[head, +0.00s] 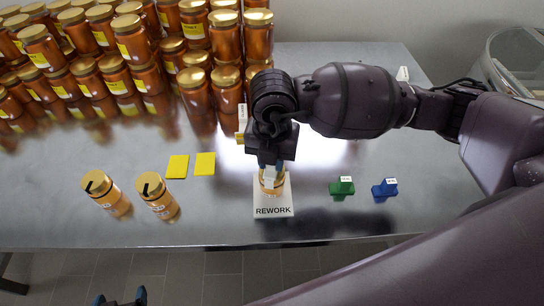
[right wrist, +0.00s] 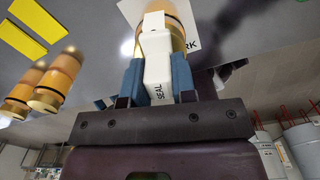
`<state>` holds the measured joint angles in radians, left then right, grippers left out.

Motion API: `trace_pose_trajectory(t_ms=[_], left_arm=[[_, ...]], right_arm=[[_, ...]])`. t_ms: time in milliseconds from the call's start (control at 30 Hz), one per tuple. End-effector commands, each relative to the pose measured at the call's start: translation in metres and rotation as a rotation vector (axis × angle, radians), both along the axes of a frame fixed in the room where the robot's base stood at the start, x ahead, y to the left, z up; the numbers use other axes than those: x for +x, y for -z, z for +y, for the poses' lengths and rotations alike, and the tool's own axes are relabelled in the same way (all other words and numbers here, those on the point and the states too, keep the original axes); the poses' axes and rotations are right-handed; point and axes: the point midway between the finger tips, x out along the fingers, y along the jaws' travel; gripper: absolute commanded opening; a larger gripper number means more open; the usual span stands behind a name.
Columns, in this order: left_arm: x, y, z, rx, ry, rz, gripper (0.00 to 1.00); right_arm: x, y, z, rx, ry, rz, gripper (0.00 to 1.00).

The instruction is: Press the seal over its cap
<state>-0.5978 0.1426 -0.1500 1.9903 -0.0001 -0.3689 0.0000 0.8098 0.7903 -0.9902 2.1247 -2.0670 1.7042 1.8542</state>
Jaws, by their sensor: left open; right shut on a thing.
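My right gripper (head: 270,165) is shut on a white piece marked SEAL, which shows between its blue fingers in the right wrist view (right wrist: 157,65). It holds the piece over a gold-capped jar (head: 272,188) on the white REWORK card (head: 273,211). The jar's cap is mostly hidden by the gripper in the head view. The white piece overlaps the jar (right wrist: 178,22) in the right wrist view; I cannot tell whether they touch. My left gripper (head: 120,299) is open and empty at the bottom edge, in front of the table.
Two jars (head: 107,194) (head: 158,196) with black strips on their caps stand at left. Two yellow pads (head: 177,167) (head: 204,164) lie behind them. Green (head: 342,187) and blue (head: 385,188) pieces sit right of the card. Stacked amber jars (head: 135,50) fill the back left.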

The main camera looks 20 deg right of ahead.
Motion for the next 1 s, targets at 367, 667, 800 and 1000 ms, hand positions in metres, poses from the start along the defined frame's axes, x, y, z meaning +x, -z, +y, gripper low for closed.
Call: trace_pose_trajectory(t_ms=[367,667,800,1000], left_arm=[[-0.005,0.002,0.001,0.001,-0.003,0.009,0.88],[0.000,-0.014,0.001,0.000,-0.002,-0.007,0.88],[0.003,-0.022,0.000,0.000,-0.001,-0.016,0.88],[0.007,-0.033,0.000,0.000,-0.001,-0.027,0.88]], right_arm=[[-0.001,0.002,0.000,-0.001,0.000,0.004,0.01],[0.000,-0.014,0.000,-0.001,0.000,0.000,0.01],[0.000,-0.022,0.000,-0.001,0.000,0.000,0.01],[0.000,-0.033,0.000,0.000,0.000,-0.001,0.01]])
